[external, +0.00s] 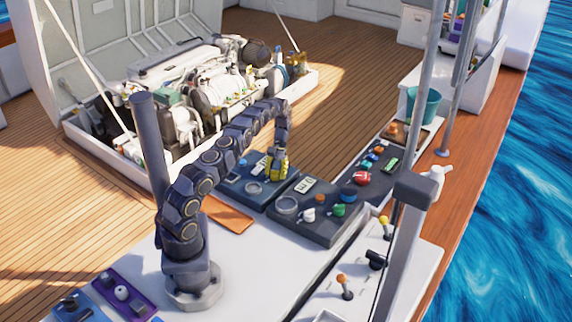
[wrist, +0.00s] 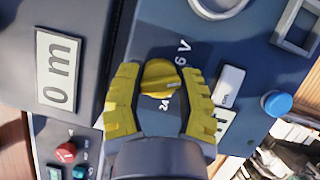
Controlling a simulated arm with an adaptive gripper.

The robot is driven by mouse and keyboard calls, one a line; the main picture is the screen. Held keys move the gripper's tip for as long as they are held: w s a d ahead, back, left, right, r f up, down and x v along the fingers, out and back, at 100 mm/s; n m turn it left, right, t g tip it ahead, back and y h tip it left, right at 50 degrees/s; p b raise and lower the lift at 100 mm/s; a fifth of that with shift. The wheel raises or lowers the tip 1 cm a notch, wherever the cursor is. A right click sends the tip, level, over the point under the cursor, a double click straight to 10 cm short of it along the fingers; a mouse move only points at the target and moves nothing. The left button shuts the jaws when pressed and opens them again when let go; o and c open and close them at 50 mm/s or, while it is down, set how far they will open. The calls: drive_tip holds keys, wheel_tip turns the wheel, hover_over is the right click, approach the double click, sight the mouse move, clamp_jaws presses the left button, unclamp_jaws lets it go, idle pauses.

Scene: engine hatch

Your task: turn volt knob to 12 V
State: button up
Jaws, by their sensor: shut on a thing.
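The volt knob (wrist: 160,78) is a round yellow knob on a dark blue panel, seen in the wrist view between my fingers. A pale pointer mark on it faces right.
In the wrist view a white switch (wrist: 228,84) and a blue button (wrist: 277,103) sit to the right of the knob. A raised panel with a "0 m" display (wrist: 59,71) stands at left. In the external view, an engine (external: 205,85) lies behind the panels.

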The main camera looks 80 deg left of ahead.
drive_tip(key=m+g+y, duration=0.1)
drive_tip(key=m, duration=0.4)
drive_tip(key=shift+s+d+f, duration=0.1)
drive_tip(key=shift+g, duration=0.3)
idle(0.4)
drive_tip(key=o, duration=1.1)
drive_tip(key=v, duration=0.6)
drive_tip(key=shift+v, duration=0.8)
drive_tip(key=shift+d, duration=0.1)
